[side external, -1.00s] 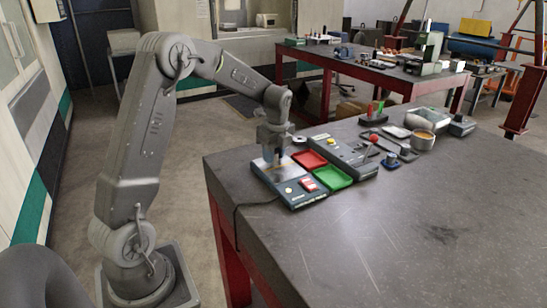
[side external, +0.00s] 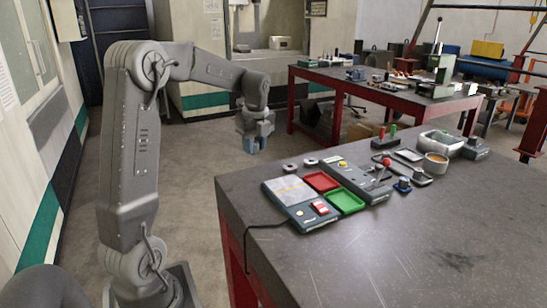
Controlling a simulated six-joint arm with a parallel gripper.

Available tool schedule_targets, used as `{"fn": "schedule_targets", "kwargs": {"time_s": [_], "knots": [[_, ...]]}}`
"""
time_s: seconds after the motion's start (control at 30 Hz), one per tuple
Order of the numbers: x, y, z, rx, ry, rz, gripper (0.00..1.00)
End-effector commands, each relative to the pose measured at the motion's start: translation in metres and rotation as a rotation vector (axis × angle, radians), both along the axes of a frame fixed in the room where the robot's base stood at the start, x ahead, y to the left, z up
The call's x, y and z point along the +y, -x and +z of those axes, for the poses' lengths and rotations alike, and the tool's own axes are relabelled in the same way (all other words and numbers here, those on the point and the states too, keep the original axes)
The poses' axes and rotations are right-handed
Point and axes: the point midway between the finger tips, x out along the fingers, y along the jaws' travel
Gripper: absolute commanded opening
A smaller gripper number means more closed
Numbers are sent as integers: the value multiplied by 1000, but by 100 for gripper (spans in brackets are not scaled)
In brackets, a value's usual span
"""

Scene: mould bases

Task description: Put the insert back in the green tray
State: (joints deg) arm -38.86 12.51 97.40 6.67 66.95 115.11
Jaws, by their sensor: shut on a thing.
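My gripper (side external: 254,145) hangs in the air left of the table's back left corner, pointing down, clear of the tabletop. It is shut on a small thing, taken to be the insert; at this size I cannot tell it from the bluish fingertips. The green tray (side external: 346,202) is a shallow square dish on the table, and looks empty. It lies to the right of and below my gripper in the picture. A red tray (side external: 322,181) of the same shape lies just behind it, also apparently empty.
A flat device with a pale plate (side external: 289,189) and a cable is left of the trays. A control box with a red-knobbed lever (side external: 381,174) is on their right. Two small rings (side external: 290,168) lie behind. The front of the table (side external: 400,255) is bare.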

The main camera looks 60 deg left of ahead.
Motion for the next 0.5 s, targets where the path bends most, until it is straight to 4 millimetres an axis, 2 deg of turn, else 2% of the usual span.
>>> {"fn": "schedule_targets", "kwargs": {"time_s": [0.13,0.27,0.37,0.5], "knots": [[11,15,11,-1,-1,1,0],[11,12,14,1,1,-17,0],[1,-9,11,2,2,-54,0],[-28,-58,0,3,2,-135,0]]}}
